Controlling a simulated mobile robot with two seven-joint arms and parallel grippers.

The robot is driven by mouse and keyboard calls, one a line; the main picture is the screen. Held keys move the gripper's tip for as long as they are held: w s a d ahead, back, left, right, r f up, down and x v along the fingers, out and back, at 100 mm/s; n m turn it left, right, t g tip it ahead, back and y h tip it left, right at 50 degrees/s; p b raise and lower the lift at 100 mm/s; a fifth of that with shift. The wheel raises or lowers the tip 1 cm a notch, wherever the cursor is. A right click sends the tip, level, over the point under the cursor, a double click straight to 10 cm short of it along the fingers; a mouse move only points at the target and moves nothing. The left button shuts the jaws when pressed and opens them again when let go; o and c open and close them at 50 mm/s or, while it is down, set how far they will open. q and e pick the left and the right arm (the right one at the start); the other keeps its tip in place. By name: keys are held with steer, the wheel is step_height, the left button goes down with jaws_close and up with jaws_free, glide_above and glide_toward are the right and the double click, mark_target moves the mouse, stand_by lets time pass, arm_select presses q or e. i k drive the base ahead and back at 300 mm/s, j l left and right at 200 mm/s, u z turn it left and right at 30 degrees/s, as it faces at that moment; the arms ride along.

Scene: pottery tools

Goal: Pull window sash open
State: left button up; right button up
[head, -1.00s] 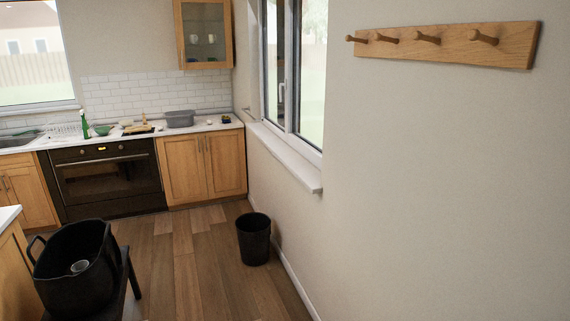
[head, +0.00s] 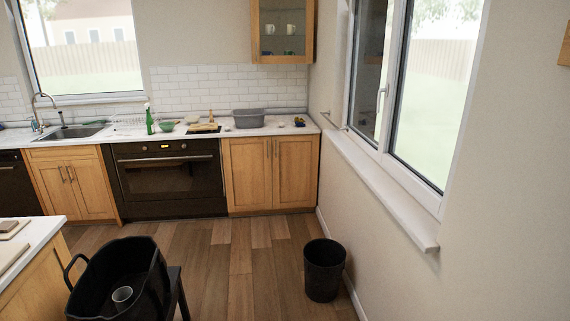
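The window (head: 385,149) is in the right wall of the head view, with a white frame and two tall panes. The left sash (head: 369,70) has a dark pane, and a small handle (head: 382,97) shows at the middle upright. The right pane (head: 434,95) shows a pale fence and grass outside. I cannot tell for sure whether the sash is fully shut. A white sill (head: 385,195) runs below it. Neither of my grippers is in view.
A black bin (head: 324,272) stands on the floor below the window. A black tub (head: 119,285) with a grey cup inside rests on a dark stool at the lower left. The counter (head: 225,128) with the oven is at the back. Wooden floor between is free.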

mark_target(436, 198)
steer(key=i, duration=1.65)
steer(key=i+j+z, duration=0.1)
steer(key=i, duration=0.7)
steer(key=i+j+z, duration=0.15)
steer(key=i, duration=0.7)
